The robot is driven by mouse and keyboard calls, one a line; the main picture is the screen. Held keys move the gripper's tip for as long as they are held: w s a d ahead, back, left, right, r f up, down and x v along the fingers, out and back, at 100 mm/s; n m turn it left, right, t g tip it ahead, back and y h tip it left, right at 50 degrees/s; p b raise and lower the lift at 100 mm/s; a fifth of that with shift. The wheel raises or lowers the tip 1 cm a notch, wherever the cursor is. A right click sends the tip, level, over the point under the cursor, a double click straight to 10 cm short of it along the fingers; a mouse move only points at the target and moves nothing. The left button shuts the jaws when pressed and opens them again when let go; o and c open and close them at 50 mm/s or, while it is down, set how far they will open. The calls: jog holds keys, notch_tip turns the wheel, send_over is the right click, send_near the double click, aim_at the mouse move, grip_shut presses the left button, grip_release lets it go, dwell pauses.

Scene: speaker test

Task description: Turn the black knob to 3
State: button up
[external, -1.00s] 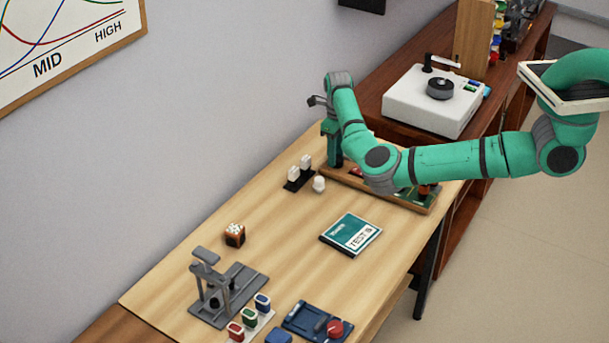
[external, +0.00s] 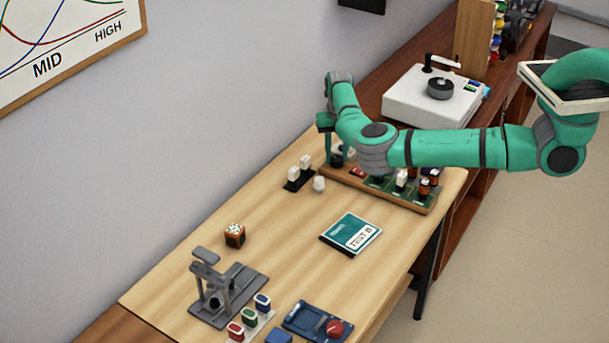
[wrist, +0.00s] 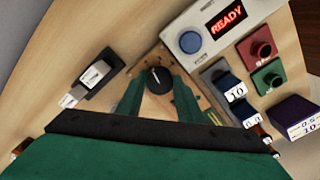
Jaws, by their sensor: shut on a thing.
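The black knob (wrist: 157,80) is round with a white pointer line on top and sits on a wooden board (external: 380,194). In the wrist view the pointer line points up and slightly left; no scale numbers can be read around it. My gripper (wrist: 157,86) is shut on the knob, with one green finger on each side. In the external view my gripper (external: 331,157) is at the far left end of the board, and the black knob (external: 337,161) shows low beside its fingers.
A grey box with a red READY display (wrist: 227,15) and a blue button (wrist: 190,41) stands beside the knob. Red (wrist: 261,49) and green (wrist: 267,80) terminals lie to the right. A black block with white pieces (wrist: 96,73) stands left. A green booklet (external: 351,235) lies mid-table with clear wood around it.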

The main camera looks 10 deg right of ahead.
aim_at(337, 158)
jog(key=m, duration=0.5)
jog(key=shift+d, duration=0.1)
dwell(0.5)
jog(key=o, duration=0.8)
jog(key=shift+c, duration=0.2)
jog(key=shift+r, duration=0.15)
notch_tip(337, 158, up, 11)
jog(key=shift+f, duration=0.2)
